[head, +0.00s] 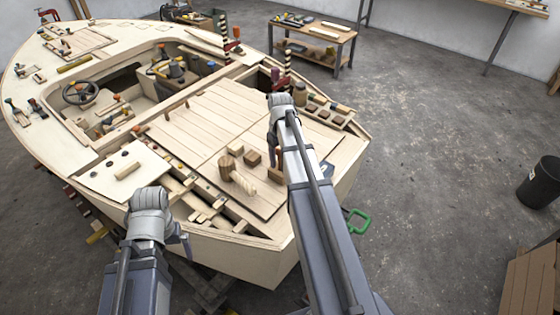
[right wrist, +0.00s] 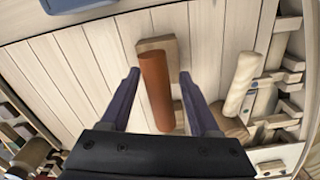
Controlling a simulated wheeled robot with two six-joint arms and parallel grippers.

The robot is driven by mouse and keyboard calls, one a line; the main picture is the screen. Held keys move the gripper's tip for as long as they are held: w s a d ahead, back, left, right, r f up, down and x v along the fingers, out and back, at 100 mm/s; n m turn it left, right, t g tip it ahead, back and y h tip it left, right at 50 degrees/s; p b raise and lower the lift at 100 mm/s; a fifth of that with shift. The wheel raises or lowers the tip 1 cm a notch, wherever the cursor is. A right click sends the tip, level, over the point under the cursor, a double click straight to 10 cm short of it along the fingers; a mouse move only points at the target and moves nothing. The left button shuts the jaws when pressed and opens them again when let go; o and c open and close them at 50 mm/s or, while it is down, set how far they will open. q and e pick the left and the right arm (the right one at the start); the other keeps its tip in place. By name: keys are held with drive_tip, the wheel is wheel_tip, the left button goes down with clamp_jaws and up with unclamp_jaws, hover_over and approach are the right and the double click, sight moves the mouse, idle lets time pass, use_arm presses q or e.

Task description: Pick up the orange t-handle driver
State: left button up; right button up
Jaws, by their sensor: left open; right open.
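In the right wrist view a reddish-orange cylinder (right wrist: 157,92) lies between the spread fingers of my right gripper (right wrist: 158,77), with space on both sides. It looks like the handle of the orange t-handle driver; I cannot make out a shaft. It partly covers wooden blocks on the pale planked deck. In the head view my right gripper (head: 277,150) is low over the deck, and its arm hides much of that spot. My left gripper (head: 182,238) is open and empty above the near left edge of the hull.
A wooden mallet (head: 228,170) lies left of my right gripper, with small blocks (head: 252,158) close by. A blue thing (head: 327,170) lies just right of my right arm. A green-framed handle (head: 358,222) sticks out past the hull edge.

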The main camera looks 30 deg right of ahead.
sight(280, 164)
wheel_tip(280, 164, down, 2)
drive_tip(key=shift+f+b, duration=0.15)
drive_tip(key=shift+b, duration=0.5)
clamp_jaws()
idle(0.3)
